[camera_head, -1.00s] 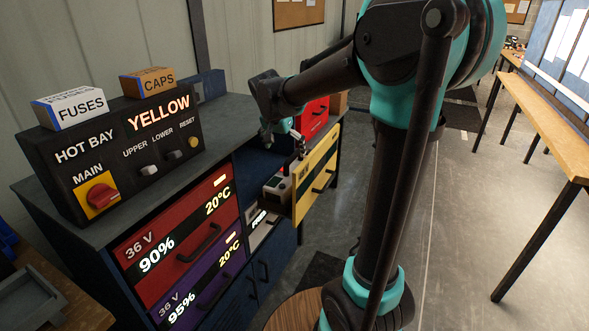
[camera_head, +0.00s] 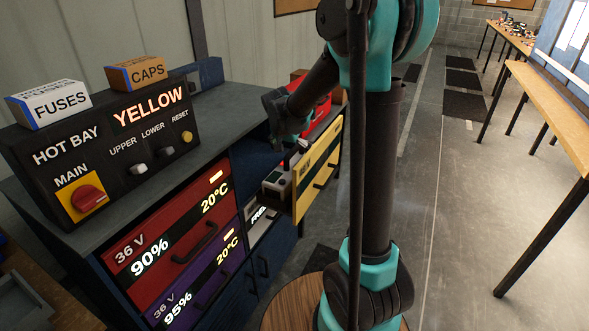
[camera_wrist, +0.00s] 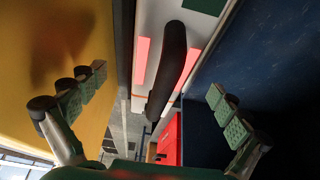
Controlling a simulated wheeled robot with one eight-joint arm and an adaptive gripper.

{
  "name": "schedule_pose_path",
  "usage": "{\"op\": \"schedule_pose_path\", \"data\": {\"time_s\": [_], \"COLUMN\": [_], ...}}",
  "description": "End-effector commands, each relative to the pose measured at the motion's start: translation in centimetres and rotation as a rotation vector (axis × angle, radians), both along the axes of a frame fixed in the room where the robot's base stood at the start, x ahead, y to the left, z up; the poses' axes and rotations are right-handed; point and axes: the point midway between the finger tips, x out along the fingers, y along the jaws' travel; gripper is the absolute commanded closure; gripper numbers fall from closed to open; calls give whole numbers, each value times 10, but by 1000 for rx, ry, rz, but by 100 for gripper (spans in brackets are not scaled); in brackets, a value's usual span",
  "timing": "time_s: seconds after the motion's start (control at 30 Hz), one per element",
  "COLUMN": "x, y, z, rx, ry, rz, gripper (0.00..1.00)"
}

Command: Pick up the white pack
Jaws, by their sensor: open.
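The white pack (camera_head: 272,188) sits in the pulled-out drawer with the yellow front (camera_head: 317,170), partly hidden by that front. In the wrist view the white pack (camera_wrist: 149,18) shows a dark handle (camera_wrist: 170,65), pinkish-red strips and a green patch. My gripper (camera_head: 297,146) is above the drawer, pointing down at the pack. In the wrist view my gripper (camera_wrist: 155,105) is open and empty, its two fingers wide apart with the handle between and beyond them. I see no contact with the pack.
The yellow drawer front (camera_wrist: 50,60) is close on the left in the wrist view, and a dark blue panel (camera_wrist: 255,65) on the right. A control box (camera_head: 110,150) reading YELLOW stands on the cabinet. Red (camera_head: 170,240) and purple (camera_head: 200,290) drawers are shut.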

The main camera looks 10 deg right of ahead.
Motion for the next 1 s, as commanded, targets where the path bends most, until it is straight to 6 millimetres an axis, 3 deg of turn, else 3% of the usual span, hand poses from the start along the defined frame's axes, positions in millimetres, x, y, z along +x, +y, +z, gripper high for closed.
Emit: {"op": "schedule_pose_path", "data": {"time_s": [0.33, 0.63, 1.0], "x": [9, 23, 25], "y": [-4, -10, -12], "z": [-23, -56, -62], "rx": [0, -1, -1], "ry": [0, 1, 1], "rz": [1, 0, 0], "gripper": [0, 0, 3]}}
